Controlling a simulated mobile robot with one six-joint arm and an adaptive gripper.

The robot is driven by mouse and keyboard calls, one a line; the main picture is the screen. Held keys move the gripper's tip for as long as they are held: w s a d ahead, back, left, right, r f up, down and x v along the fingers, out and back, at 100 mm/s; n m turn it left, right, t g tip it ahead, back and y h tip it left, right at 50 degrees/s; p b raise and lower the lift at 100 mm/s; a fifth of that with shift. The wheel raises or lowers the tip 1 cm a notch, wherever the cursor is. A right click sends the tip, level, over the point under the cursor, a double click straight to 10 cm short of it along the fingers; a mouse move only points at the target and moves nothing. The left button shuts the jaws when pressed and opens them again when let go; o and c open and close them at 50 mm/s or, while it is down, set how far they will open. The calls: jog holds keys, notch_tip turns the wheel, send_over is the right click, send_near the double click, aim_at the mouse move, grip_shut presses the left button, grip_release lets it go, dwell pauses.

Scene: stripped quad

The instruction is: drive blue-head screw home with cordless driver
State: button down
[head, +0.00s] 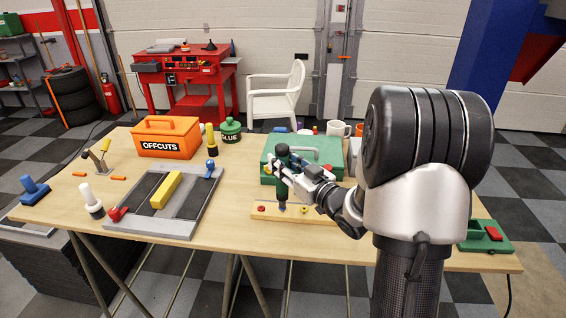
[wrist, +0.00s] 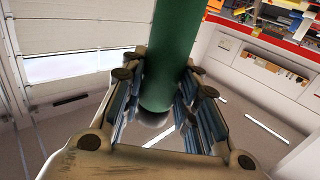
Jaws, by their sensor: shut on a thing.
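The cordless driver (head: 282,190) is dark green with a black top and stands upright over the wooden strip (head: 330,219) near the table's front edge. My gripper (head: 283,170) is shut on its body; in the wrist view the green cylinder (wrist: 172,50) lies between the two fingers. The driver's lower end is at the strip, between a red-head screw (head: 261,208) and a yellow-head screw (head: 305,211). A bluish bit shows at its tip, but I cannot tell the blue-head screw apart there, nor whether the tip touches it.
A green case (head: 330,152) stands close behind the driver. Left are a grey frame tray (head: 150,227) with a yellow block (head: 167,189), and the orange OFFCUTS box (head: 167,137). A green tool with a red part (head: 487,237) lies at the right. Bare table separates tray and strip.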

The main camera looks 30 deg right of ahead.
aim_at(284, 146)
jog(key=shift+f, duration=0.85)
dwell(1.4)
jog(key=shift+r, duration=0.15)
jog(key=shift+r+p, duration=2.4)
jog(key=shift+r, duration=1.1)
jog(key=shift+d, duration=0.1)
